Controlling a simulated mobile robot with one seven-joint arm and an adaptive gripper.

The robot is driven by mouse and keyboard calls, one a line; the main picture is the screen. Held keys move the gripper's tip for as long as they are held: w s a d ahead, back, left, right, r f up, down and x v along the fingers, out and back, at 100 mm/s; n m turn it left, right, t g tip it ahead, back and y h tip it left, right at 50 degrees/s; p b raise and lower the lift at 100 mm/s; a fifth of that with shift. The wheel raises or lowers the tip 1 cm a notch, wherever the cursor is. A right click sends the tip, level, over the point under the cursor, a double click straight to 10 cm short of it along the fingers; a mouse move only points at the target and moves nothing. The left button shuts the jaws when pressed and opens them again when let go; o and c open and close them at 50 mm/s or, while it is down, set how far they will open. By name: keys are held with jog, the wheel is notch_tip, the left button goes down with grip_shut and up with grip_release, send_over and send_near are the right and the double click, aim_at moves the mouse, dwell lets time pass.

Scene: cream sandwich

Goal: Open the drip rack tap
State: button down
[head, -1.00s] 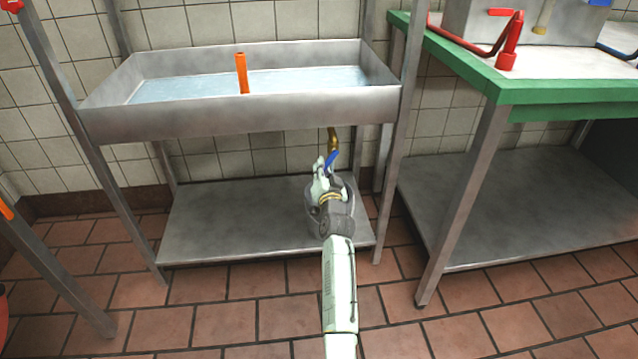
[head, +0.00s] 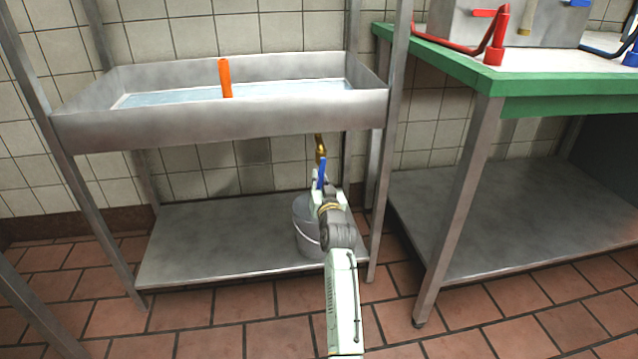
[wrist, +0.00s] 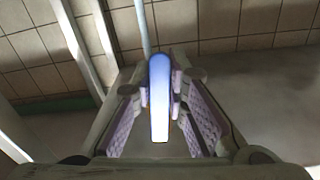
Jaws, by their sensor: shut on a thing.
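The drip rack (head: 75,128) is a steel basin on legs with water in it and an orange upright piece (head: 225,78). Its brass tap (head: 320,147) hangs under the basin at the right. The blue tap handle (head: 321,173) points down from the tap in the head view. My gripper (head: 318,184) is at this handle, below the basin. In the wrist view the blue handle (wrist: 159,100) lies between the two finger pads of my gripper (wrist: 160,112), which is shut on it.
A grey bucket (head: 304,228) stands on the lower steel shelf (head: 205,235), partly hidden by my arm. A green-edged table (head: 480,85) with red pipework (head: 495,45) is at the right. The shelf's left part is clear.

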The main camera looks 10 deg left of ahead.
jog(key=c, duration=1.6)
grip_release()
jog(key=shift+o, duration=0.2)
jog(key=shift+a, duration=0.1)
